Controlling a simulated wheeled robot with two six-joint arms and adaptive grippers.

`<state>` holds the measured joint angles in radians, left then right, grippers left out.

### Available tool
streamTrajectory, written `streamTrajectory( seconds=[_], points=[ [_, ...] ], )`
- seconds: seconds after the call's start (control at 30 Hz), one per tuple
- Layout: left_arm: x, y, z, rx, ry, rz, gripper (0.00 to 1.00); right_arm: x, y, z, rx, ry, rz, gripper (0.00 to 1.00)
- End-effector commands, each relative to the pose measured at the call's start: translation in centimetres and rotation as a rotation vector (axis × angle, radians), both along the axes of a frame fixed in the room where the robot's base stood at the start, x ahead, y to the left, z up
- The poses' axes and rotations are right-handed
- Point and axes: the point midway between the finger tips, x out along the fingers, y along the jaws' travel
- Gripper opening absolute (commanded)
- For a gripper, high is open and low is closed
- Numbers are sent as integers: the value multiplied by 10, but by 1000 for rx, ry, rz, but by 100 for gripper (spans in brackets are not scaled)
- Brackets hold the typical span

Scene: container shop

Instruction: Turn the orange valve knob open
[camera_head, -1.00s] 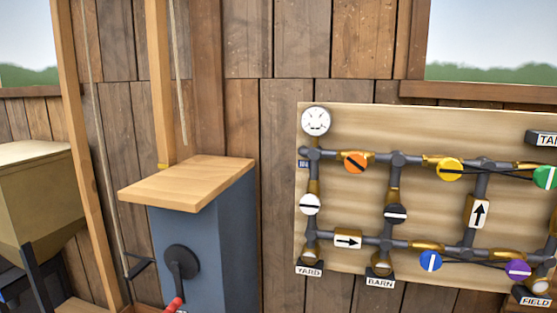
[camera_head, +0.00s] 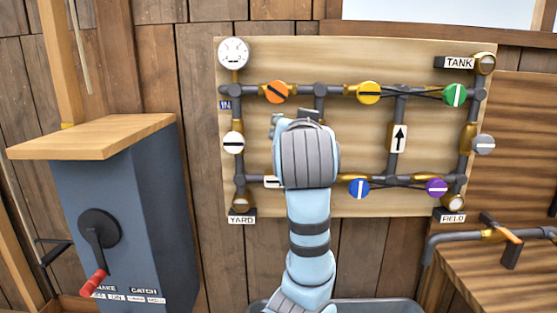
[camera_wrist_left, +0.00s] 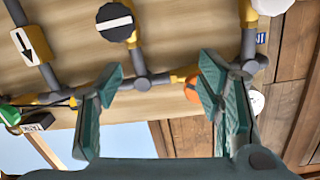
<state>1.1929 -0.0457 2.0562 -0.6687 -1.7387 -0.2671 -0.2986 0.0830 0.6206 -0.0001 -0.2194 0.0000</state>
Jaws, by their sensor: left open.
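The orange valve knob (camera_head: 277,92) sits on the upper pipe run of the board, right of the gauge, with a dark bar across its face. My left gripper (camera_head: 292,118) is in front of the board, just below and right of the knob, and its wrist hides part of the board. In the left wrist view, which is upside down, the left gripper (camera_wrist_left: 162,75) is open with nothing between its fingers. The orange knob (camera_wrist_left: 191,92) shows there partly hidden behind the right-hand finger. I cannot tell whether they touch. My right gripper is not in view.
The board (camera_head: 350,60) also carries yellow (camera_head: 369,93), green (camera_head: 455,95), blue (camera_head: 359,188), purple (camera_head: 436,187) and white (camera_head: 233,142) knobs. A blue cabinet with a red-handled crank (camera_head: 95,281) stands left. A tap (camera_head: 493,234) is at lower right.

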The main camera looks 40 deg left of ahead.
Motion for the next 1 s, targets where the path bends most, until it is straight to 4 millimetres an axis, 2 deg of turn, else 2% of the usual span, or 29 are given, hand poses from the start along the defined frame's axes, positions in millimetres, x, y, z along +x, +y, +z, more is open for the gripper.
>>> streamTrajectory(
  seconds=[0.03, 0.1, 0.2, 0.33, 0.6, 0.7, 0.83, 1.0],
  points=[
    [-26, 2, 28, -30, -81, 19, 61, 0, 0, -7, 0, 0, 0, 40],
    [-52, 4, 52, -65, -147, 35, 61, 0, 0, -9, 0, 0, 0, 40],
    [-62, 8, 63, -84, -178, 45, 61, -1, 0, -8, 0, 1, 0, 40],
    [-44, 23, 64, -83, -175, 48, 61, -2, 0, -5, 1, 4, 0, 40],
    [18, 69, 64, -84, -173, 46, 61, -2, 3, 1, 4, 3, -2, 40],
    [34, 81, 64, -86, -174, 43, 61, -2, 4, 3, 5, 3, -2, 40],
    [46, 90, 64, -85, -177, 43, 61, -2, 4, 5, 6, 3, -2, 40],
    [50, 92, 63, -85, -178, 41, 61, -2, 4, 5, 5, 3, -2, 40]
  ],
)
